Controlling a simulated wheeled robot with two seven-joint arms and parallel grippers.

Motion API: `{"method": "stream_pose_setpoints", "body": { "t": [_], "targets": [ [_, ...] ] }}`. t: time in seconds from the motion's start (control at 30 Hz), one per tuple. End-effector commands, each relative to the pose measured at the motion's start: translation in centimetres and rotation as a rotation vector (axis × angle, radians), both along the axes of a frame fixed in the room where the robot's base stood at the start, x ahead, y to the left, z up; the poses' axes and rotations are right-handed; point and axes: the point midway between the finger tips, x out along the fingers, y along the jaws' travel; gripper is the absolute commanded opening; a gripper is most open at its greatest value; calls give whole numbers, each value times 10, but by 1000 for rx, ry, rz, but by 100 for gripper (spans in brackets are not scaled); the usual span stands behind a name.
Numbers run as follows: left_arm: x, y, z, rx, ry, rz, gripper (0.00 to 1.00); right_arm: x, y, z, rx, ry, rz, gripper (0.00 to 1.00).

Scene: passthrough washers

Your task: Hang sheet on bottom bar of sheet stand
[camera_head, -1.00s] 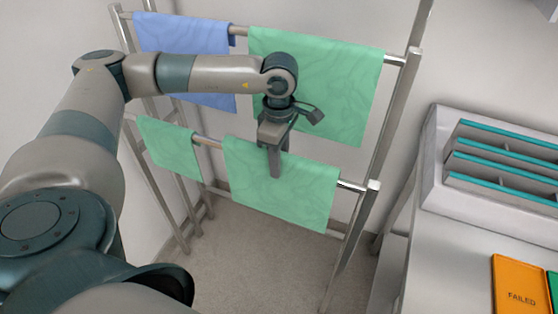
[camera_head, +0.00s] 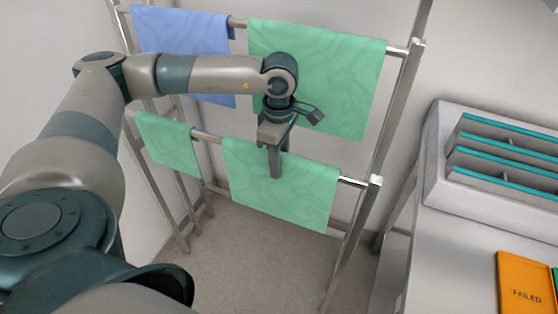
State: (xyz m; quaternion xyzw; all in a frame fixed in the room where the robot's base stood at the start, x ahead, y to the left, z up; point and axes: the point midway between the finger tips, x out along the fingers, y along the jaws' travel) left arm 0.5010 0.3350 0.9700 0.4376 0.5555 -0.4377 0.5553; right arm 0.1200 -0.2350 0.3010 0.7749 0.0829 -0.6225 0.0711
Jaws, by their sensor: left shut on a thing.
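The sheet stand (camera_head: 359,232) is a metal frame with an upper and a bottom bar. A green sheet (camera_head: 310,198) hangs over the right part of the bottom bar (camera_head: 207,136). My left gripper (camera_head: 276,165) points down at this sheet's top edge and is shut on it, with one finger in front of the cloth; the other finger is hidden. A smaller green sheet (camera_head: 166,148) hangs on the bottom bar further left. My right gripper is not in view.
A blue sheet (camera_head: 183,35) and a large green sheet (camera_head: 335,80) hang on the upper bar. At the right, a table (camera_head: 447,260) holds a grey rack (camera_head: 437,170) with teal-edged slots and an orange tray marked FAILED (camera_head: 522,280). Bare floor lies below the stand.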

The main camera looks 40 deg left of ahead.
Motion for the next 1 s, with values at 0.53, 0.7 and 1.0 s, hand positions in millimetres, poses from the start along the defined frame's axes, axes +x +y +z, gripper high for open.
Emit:
{"method": "stream_pose_setpoints", "body": {
  "t": [0.53,0.7,1.0],
  "targets": [
    [0,0,0,0,0,0,51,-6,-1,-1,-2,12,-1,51],
    [1,0,6,-1,-2,0,51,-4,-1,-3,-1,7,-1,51],
    [1,0,44,-1,-4,0,51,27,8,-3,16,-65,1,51]
  ]
}}
